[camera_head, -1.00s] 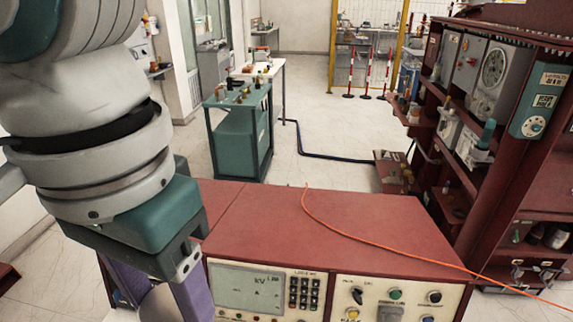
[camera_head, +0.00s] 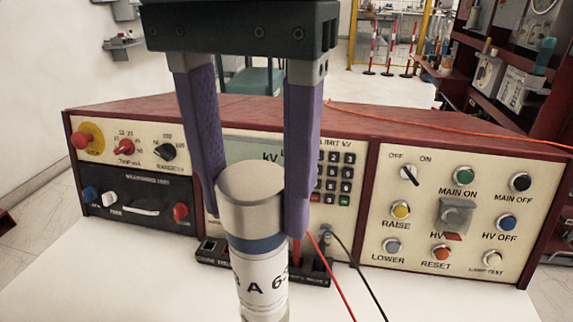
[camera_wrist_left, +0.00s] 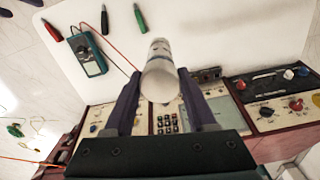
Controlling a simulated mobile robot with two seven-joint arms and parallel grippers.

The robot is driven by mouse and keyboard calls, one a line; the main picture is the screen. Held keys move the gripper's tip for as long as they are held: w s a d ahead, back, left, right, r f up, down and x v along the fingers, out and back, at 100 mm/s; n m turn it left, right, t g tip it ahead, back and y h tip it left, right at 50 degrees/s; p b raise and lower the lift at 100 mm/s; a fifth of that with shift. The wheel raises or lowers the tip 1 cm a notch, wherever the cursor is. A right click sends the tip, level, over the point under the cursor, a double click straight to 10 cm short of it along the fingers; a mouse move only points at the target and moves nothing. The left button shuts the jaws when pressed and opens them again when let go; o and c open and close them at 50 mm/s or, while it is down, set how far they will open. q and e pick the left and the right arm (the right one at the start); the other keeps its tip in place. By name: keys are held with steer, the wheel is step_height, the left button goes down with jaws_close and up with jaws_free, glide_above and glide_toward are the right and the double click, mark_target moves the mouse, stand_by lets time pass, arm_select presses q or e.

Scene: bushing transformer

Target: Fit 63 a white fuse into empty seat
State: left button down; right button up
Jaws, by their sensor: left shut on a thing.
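My left gripper (camera_head: 250,205) is shut on a white fuse (camera_head: 262,285) with a metal cap, a blue band and a label that reads "A 6" and part of a further digit. The purple fingers hold its cap end, and its lower end is cut off in the head view. The fuse also shows in the wrist view (camera_wrist_left: 160,78) between the fingers. A dark seat block (camera_head: 212,252) stands on the white table by the panel, partly hidden by the fuse. I cannot tell its empty seat. Two purple tips at the wrist view's top left may be my right gripper.
A red console (camera_head: 455,215) with knobs and buttons stands behind the fuse. A multimeter (camera_wrist_left: 89,54) with red and black leads lies on the white table (camera_wrist_left: 215,35), near a green clip (camera_wrist_left: 140,18) and a red one (camera_wrist_left: 51,31). Much of the table is bare.

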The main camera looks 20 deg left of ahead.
mark_target(267, 318)
arm_select(q)
step_height(267, 318, down, 2)
steer(key=shift+b, duration=0.5)
step_height(267, 318, down, 14)
steer(key=b, duration=0.4)
step_height(267, 318, down, 5)
steer(key=shift+f+b, duration=0.1)
steer(key=shift+b, duration=0.8)
arm_select(e)
step_height(267, 318, down, 8)
arm_select(q)
steer(key=shift+c, duration=1.1)
jaws_free()
steer(key=shift+f, duration=0.1)
